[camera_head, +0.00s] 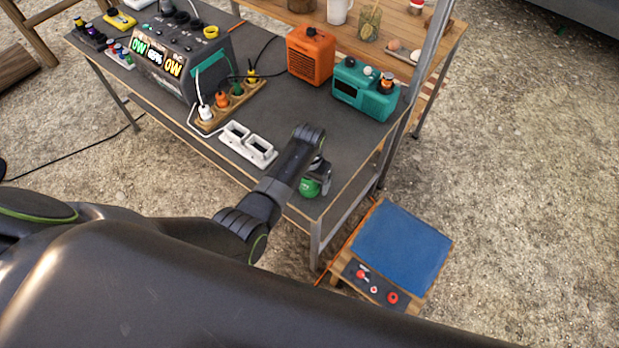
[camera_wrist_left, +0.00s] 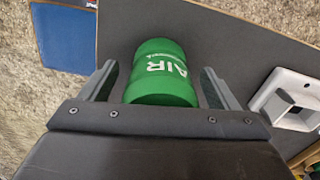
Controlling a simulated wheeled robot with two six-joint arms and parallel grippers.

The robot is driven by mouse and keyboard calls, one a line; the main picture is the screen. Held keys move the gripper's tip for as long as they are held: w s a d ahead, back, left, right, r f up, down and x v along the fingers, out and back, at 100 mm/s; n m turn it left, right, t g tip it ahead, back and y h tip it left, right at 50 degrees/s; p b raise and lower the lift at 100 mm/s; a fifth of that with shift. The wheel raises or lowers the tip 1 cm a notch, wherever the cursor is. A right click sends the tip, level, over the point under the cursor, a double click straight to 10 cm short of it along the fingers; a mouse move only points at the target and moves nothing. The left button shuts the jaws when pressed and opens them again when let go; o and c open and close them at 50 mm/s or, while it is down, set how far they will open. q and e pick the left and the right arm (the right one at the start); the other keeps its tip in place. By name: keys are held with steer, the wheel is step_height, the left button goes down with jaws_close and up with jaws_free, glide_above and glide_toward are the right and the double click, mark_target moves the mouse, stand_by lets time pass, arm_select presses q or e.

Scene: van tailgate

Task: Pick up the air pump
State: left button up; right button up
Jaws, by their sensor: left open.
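The air pump, a green cylinder with white "AIR" lettering (camera_wrist_left: 160,75), sits near the front right corner of the dark table. In the head view the green pump (camera_head: 309,188) is partly hidden by my left arm and gripper. My left gripper (camera_head: 318,172) is over it. In the left wrist view my left gripper (camera_wrist_left: 158,88) is open, with one finger on each side of the pump. I cannot tell whether the fingers touch it. My right gripper is not in view.
A white socket block (camera_head: 248,145) lies left of the pump. Behind stand an orange box (camera_head: 310,54), a teal device (camera_head: 364,90) and a dark power station (camera_head: 180,55). A metal post (camera_head: 425,60) rises at the right. A low blue-topped stool (camera_head: 402,248) stands on the gravel.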

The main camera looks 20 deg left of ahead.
arm_select(q)
steer(key=shift+c, duration=0.4)
steer(key=c, duration=1.2)
steer(key=shift+o, duration=0.2)
steer(key=shift+r, duration=0.1)
step_height(320, 180, up, 10)
steer(key=shift+f, duration=0.1)
